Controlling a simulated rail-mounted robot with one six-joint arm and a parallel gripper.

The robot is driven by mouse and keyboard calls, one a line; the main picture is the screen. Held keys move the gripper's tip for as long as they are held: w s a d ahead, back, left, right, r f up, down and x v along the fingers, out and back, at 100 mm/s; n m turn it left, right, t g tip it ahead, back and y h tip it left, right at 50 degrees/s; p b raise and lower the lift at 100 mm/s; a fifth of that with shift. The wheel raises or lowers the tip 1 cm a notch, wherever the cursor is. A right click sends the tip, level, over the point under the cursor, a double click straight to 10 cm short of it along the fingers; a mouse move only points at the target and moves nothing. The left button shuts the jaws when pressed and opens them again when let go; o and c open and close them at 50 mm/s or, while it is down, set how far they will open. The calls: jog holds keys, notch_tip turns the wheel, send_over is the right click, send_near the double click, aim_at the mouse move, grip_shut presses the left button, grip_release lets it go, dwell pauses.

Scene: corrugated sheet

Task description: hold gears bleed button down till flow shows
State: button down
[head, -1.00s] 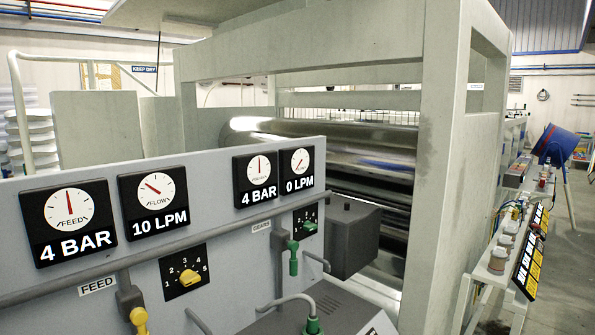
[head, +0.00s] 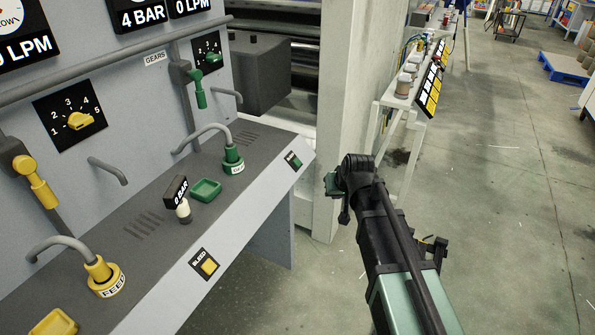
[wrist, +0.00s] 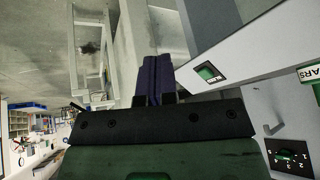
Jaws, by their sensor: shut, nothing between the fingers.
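The gears bleed button (head: 293,160) is a small green square on a dark plate, at the right end of the sloping front edge of the grey console. It also shows in the wrist view (wrist: 207,72), right of my fingers. My gripper (wrist: 157,75) is shut and empty, with its two dark fingers side by side. In the head view its green body (head: 332,184) is seen to the right of the button, apart from it, and the fingertips are hard to make out. The gears flow display (head: 191,6) at the top reads 0 LPM.
A yellow bleed button (head: 206,266) is nearer on the same edge. A pale machine post (head: 345,110) stands behind.

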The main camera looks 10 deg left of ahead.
aim_at(297, 162)
jog(key=w+a+r+t+y, duration=0.1)
jog(key=w+a+r+t, duration=0.1)
jog(key=w, duration=0.4)
jog(key=w+a+r+t, duration=0.2)
jog(key=w+r+t, duration=0.2)
jog(key=w, duration=0.3)
jog(key=shift+w+a+r+n+t+y+b, duration=0.2)
jog(key=shift+w+a+n+t+y+b, duration=0.1)
jog(key=shift+a+t+y+b, duration=0.25)
jog(key=shift+d, duration=0.15)
jog(key=w+a+f+b, duration=0.2)
jog(key=a+f+b, duration=0.3)
jog(key=f+b, duration=0.1)
jog(key=shift+a+f, duration=0.15)
jog(key=shift+a, duration=0.25)
jog(key=shift+w, duration=0.1)
dwell(0.6)
jog(key=shift+a+f+b, duration=0.25)
jog(key=shift+b, duration=0.05)
